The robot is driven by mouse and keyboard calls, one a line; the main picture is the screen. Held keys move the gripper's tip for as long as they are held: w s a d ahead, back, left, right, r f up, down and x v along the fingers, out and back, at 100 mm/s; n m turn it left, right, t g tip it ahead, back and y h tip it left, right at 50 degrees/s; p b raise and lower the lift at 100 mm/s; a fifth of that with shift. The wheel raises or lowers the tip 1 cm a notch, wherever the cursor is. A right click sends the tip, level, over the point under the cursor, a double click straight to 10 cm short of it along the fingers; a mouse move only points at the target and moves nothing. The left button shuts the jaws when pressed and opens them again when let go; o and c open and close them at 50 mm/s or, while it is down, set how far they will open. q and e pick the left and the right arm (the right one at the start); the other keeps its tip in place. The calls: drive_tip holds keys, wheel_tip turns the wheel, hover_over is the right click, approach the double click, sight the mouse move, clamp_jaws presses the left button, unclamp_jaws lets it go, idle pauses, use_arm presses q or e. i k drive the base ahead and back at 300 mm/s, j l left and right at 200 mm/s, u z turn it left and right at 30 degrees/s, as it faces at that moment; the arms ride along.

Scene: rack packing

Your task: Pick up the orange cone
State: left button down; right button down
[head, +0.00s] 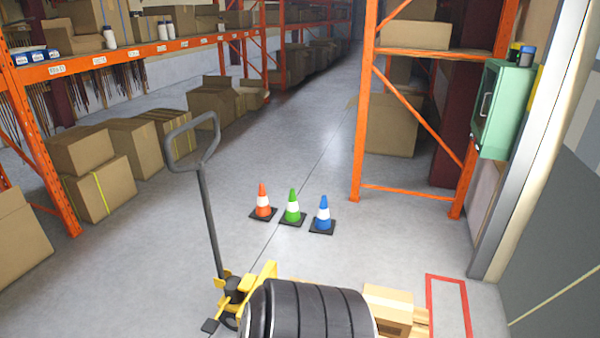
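The orange cone (263,203) stands upright on the grey floor, with a white band and a dark square base. It is the leftmost of three cones in a row. A green cone (292,207) stands just right of it, and a blue cone (323,215) stands at the right end. Neither of my grippers shows in the head view.
A yellow pallet jack (241,291) with a tall grey handle stands in front of the cones. Black tires (310,312) and a cardboard box (388,309) are beside it. Orange racks (359,150) stand on both sides. The aisle floor (290,140) behind the cones is clear.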

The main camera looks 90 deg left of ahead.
sight(264, 211)
drive_tip(key=u, duration=3.1)
drive_tip(key=i+j+u, duration=0.55)
drive_tip(key=u, duration=0.2)
drive_tip(key=i+j+u, duration=0.2)
drive_tip(key=u, duration=0.15)
drive_tip(key=i+j+u, duration=0.2)
drive_tip(key=i+u, duration=0.15)
drive_tip(key=i, duration=0.25)
drive_tip(key=i+u, duration=0.4)
drive_tip(key=i, duration=0.2)
drive_tip(key=i+l+z, duration=0.2)
drive_tip(key=i+z, duration=0.65)
drive_tip(key=i+j+z, duration=0.2)
drive_tip(key=i+z, duration=0.25)
drive_tip(key=i, duration=0.15)
drive_tip(key=i+j+z, duration=0.45)
drive_tip(key=i+l+z, duration=0.25)
drive_tip(key=i+z, duration=0.55)
drive_tip(key=i, duration=0.15)
drive_tip(key=i+z, duration=0.35)
drive_tip(key=i, duration=0.2)
drive_tip(key=i+j+z, duration=0.25)
drive_tip(key=i+z, duration=0.15)
drive_tip(key=i+l, duration=0.25)
drive_tip(key=i, duration=0.15)
drive_tip(key=i+l+u, duration=0.1)
drive_tip(key=i+l, duration=0.15)
drive_tip(key=i, duration=0.2)
drive_tip(key=i+l, duration=0.25)
drive_tip(key=i, duration=0.15)
